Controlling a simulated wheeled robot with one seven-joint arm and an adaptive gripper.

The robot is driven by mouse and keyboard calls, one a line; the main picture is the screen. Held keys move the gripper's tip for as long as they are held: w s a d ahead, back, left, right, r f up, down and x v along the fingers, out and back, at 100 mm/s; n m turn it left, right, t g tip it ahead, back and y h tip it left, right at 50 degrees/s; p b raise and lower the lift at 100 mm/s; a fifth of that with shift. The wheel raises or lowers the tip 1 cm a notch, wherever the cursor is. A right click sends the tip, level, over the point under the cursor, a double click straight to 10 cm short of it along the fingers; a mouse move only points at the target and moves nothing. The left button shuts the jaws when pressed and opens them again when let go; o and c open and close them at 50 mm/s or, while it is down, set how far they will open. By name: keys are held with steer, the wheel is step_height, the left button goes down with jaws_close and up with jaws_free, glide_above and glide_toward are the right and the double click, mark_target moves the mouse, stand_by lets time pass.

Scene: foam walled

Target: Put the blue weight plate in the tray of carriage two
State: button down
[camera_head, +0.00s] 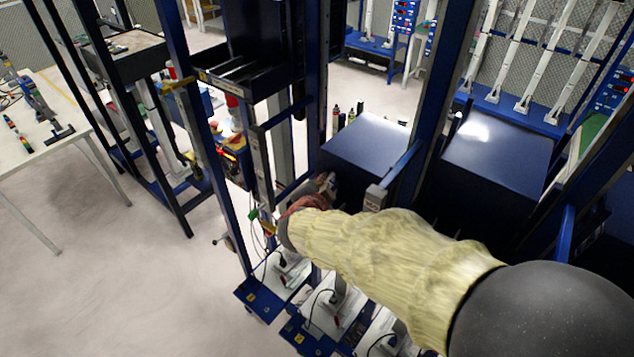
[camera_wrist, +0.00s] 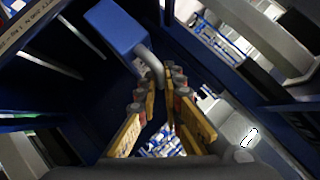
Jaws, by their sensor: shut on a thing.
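My gripper (camera_wrist: 161,88) shows in the wrist view with its yellow fingers closed around the end of a grey curved handle. The handle runs up to a blue block-like body (camera_wrist: 115,27), which looks like the blue weight plate. In the head view my arm reaches in from the lower right, and its end is among the blue uprights, so the fingers and the held thing are mostly hidden there. A dark carriage-like frame with a shelf (camera_head: 245,75) hangs between uprights at the upper middle. I cannot tell which carriage is number two.
Blue uprights (camera_head: 205,140) stand close on the left of my arm's end. Two dark blue boxes (camera_head: 368,143) (camera_head: 497,155) stand behind my arm. Grey fixtures on blue bases (camera_head: 330,312) lie below it. A white table (camera_head: 45,125) is far left, with open floor before it.

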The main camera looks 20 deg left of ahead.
steer(key=shift+w+d, duration=0.15)
steer(key=shift+w, duration=0.1)
steer(key=shift+w+d+f, duration=0.1)
steer(key=shift+d+f, duration=0.05)
steer(key=shift+f, duration=1.55)
steer(key=c, duration=2.3)
jaws_free()
steer(key=shift+f, duration=0.35)
steer(key=o, duration=0.3)
steer(key=shift+o, duration=0.4)
steer(key=shift+s, duration=0.2)
